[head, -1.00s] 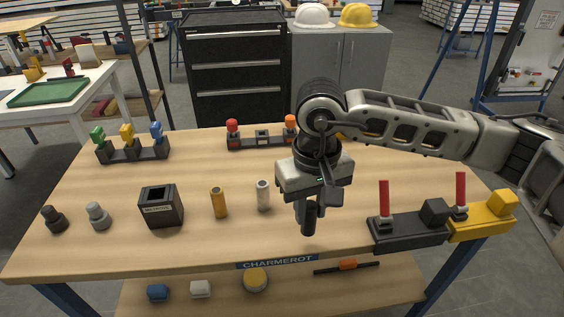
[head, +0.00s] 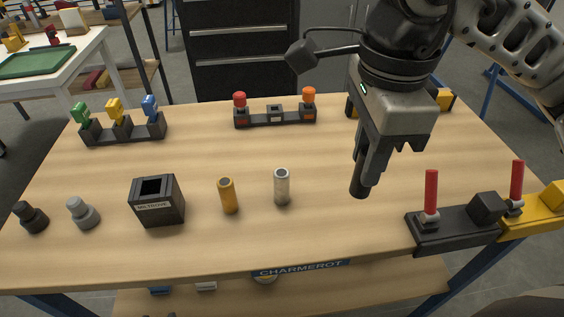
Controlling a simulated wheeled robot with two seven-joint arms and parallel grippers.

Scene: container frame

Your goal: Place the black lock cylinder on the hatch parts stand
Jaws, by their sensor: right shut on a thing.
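My right gripper (head: 368,168) is shut on the black lock cylinder (head: 359,188), a short dark upright cylinder. It is over the right half of the wooden table; I cannot tell its exact height. A low dark stand (head: 258,121) at the back of the table holds a red-topped part and an orange-topped part, with a grey block between them. Another dark stand (head: 100,137) at the back left holds green, yellow and blue parts. I cannot tell from labels which one is the hatch parts stand. My left gripper is not in view.
An ochre cylinder (head: 228,196) and a pale cylinder (head: 282,187) stand left of the gripper. A black open box (head: 160,208) is further left. Black (head: 455,228) and yellow (head: 540,215) fixtures with red handles sit at the right front. The table's centre (head: 220,155) is clear.

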